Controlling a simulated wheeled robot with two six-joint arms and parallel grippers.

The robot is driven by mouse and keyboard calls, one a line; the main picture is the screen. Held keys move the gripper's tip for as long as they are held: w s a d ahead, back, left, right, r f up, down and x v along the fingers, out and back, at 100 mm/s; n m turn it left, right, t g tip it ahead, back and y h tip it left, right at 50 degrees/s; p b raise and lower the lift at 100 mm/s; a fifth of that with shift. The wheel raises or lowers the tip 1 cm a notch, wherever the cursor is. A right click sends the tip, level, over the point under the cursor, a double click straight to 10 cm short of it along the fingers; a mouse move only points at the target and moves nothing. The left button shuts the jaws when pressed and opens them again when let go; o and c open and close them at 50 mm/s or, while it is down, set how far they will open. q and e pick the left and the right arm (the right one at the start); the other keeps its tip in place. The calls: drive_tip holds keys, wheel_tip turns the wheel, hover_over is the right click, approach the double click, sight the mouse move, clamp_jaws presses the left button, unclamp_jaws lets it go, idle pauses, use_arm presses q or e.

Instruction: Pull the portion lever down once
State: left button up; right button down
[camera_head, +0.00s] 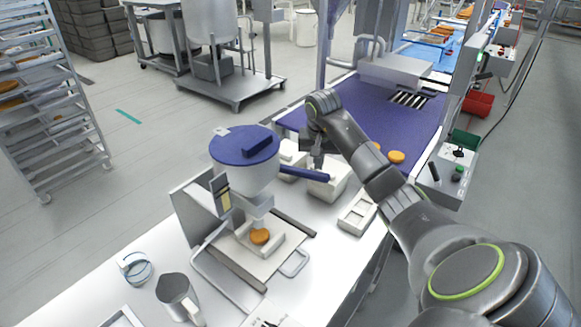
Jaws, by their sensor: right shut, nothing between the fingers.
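The portion lever (300,173) is a blue bar that sticks out to the right from the side of a white dispenser (252,179) with a blue lid. It slopes slightly down toward its free end. My right gripper (318,164) is shut and empty, pointing down at the lever's outer part. The fingertips look very close to the bar; I cannot tell whether they touch it. An orange-brown round (260,236) lies under the dispenser's outlet. My left gripper is not in view.
White tubs (327,188) stand just behind and below the lever. A small white tray (357,214) sits to the right. A metal jug (174,292) stands on the white table at front left. A purple conveyor (312,118) with rounds (397,157) runs behind.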

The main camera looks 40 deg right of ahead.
sight(319, 174)
drive_tip(key=shift+f, duration=0.1)
idle(0.4)
drive_tip(key=shift+f+b, duration=1)
drive_tip(key=shift+b, duration=0.1)
drive_tip(key=shift+f, duration=0.15)
drive_tip(key=shift+s+f+b, duration=0.2)
drive_tip(key=shift+f+b, duration=0.75)
drive_tip(key=shift+b, duration=0.05)
drive_tip(key=shift+f, duration=0.15)
